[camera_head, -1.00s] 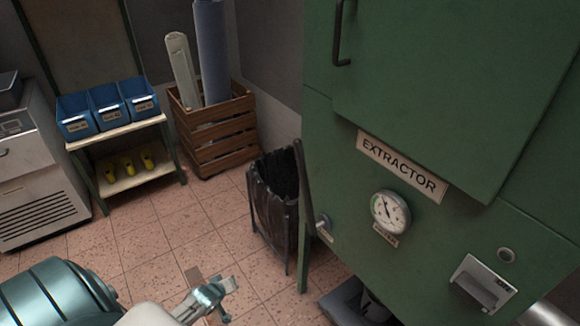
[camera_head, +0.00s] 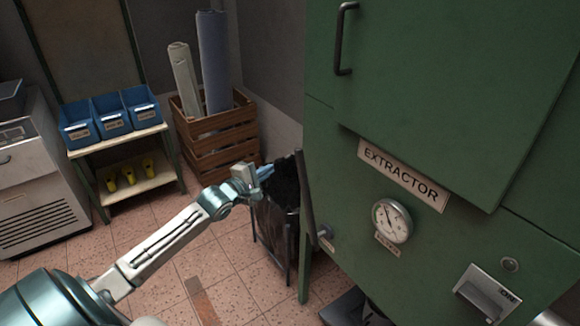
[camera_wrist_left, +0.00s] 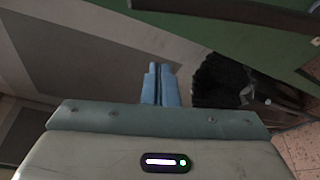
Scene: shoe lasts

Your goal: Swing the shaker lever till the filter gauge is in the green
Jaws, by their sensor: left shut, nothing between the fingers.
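The green extractor cabinet (camera_head: 440,80) stands at the right with its round white filter gauge (camera_head: 392,221). The gauge's dark needle points up and to the left; its coloured bands are too small to read. A dark upright bar, which looks like the shaker lever (camera_head: 304,195), stands along the cabinet's left side above a grey pivot (camera_head: 325,232). My left gripper (camera_head: 265,172) is shut and empty, left of the bar's upper part and apart from it. Its closed blue fingers (camera_wrist_left: 160,85) show in the left wrist view, with a dark bar (camera_wrist_left: 235,12) beyond them. My right gripper is out of view.
A dark bin (camera_head: 277,215) stands just below my left gripper, beside the cabinet. A wooden crate (camera_head: 215,135) with rolls stands behind. A shelf (camera_head: 130,185) with blue bins is at the left. The tiled floor between is mostly clear.

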